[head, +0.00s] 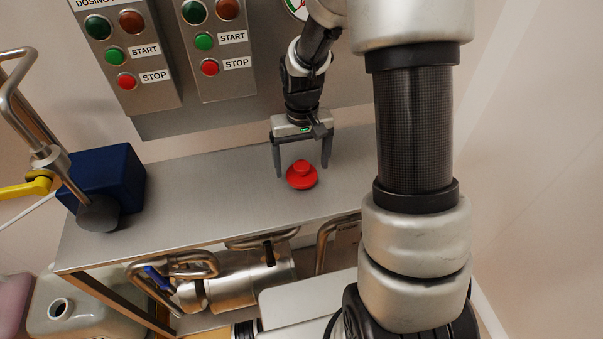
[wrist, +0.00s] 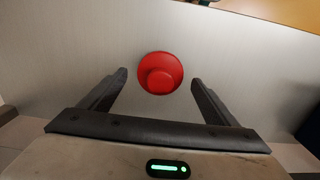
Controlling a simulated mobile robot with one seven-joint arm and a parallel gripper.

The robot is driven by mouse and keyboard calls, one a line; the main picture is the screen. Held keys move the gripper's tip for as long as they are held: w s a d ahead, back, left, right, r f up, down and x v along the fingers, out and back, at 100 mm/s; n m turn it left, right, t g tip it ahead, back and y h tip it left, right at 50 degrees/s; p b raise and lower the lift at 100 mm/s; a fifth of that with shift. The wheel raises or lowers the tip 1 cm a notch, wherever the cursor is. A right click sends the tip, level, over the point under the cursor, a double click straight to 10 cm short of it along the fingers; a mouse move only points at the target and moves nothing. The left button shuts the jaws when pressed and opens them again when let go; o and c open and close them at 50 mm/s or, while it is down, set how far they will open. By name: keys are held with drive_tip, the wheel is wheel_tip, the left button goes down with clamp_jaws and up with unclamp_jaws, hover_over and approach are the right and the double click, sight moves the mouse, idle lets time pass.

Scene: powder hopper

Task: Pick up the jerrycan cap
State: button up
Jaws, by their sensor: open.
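The red jerrycan cap (head: 301,176) lies on the steel bench top, with its narrower round knob facing up. My gripper (head: 302,170) is open above the bench, its two dark fingers pointing down. In the head view the cap shows between and slightly in front of the fingertips. In the wrist view the cap (wrist: 161,73) is centred between the fingers and just beyond the tips of my gripper (wrist: 160,82). Nothing is between the fingers' pads, and no contact with the cap shows.
The steel bench (head: 215,200) is clear around the cap. A dark blue box (head: 112,178) stands at its left end beside a bent metal pipe. Control panels (head: 128,55) with START and STOP buttons are on the wall behind. Metal pipe fittings (head: 240,283) sit below the bench top.

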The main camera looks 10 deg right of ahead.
sight(302, 165)
drive_tip(key=shift+f, duration=0.85)
drive_tip(key=c, duration=1)
wheel_tip(302, 165, up, 16)
drive_tip(key=p, duration=0.5)
